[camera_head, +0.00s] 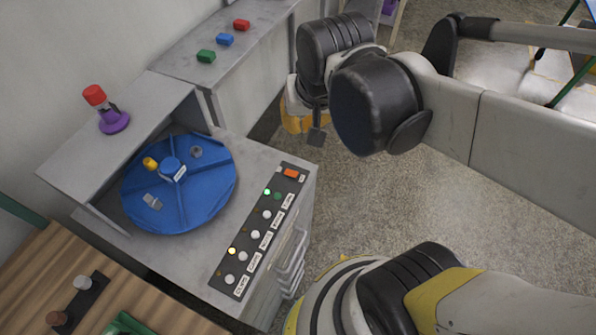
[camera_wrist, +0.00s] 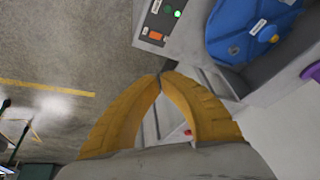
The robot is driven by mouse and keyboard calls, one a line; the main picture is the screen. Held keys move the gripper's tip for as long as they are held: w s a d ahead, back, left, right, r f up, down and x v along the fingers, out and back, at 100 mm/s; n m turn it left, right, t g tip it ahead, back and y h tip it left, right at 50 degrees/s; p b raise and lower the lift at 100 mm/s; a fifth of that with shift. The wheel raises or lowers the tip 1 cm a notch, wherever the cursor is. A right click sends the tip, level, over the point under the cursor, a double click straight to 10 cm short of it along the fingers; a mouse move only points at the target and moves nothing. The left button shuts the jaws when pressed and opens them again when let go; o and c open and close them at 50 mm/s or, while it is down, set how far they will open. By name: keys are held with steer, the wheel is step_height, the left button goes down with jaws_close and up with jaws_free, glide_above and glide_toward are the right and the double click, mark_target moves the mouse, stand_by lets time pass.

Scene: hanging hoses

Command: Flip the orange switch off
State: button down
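The orange switch (camera_head: 290,173) sits at the far end of a dark control panel (camera_head: 232,262) on the grey cabinet's edge. In the wrist view the orange switch (camera_wrist: 156,35) is near the top, beyond my fingertips. In the head view my gripper (camera_head: 300,122) is partly hidden by my arm, above and beyond the panel's far end, apart from the switch. A green light (camera_head: 267,191) near the switch is lit. Whether the switch is on cannot be told.
A blue round turntable (camera_head: 208,207) with small parts is left of the panel. White knobs (camera_head: 255,234) and a lit yellow light (camera_head: 232,251) line the panel. A purple-and-red object (camera_head: 114,121) stands on the shelf. Floor (camera_head: 350,200) right of the cabinet is open.

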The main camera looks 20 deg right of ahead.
mark_target(300, 178)
steer(key=w+f+m+g+b, duration=0.1)
steer(key=w+f+m+g, duration=0.4)
steer(key=f, duration=0.6)
steer(key=shift+w+d+m+g+h, duration=0.15)
steer(key=shift+w+m+g+h, duration=0.25)
steer(key=shift+w+m, duration=0.4)
steer(key=shift+s+f, duration=0.1)
steer(key=shift+s, duration=0.05)
steer(key=f+b, duration=0.2)
steer(key=f, duration=0.2)
steer(key=s+d+f+b, duration=0.1)
steer(key=f+b, duration=0.1)
steer(key=f, duration=0.3)
steer(key=f+b, duration=0.2)
steer(key=f, duration=0.2)
steer(key=shift+s+d+f+b, duration=0.15)
steer(key=shift+s+f+b, duration=0.1)
steer(key=shift+f+b, duration=0.1)
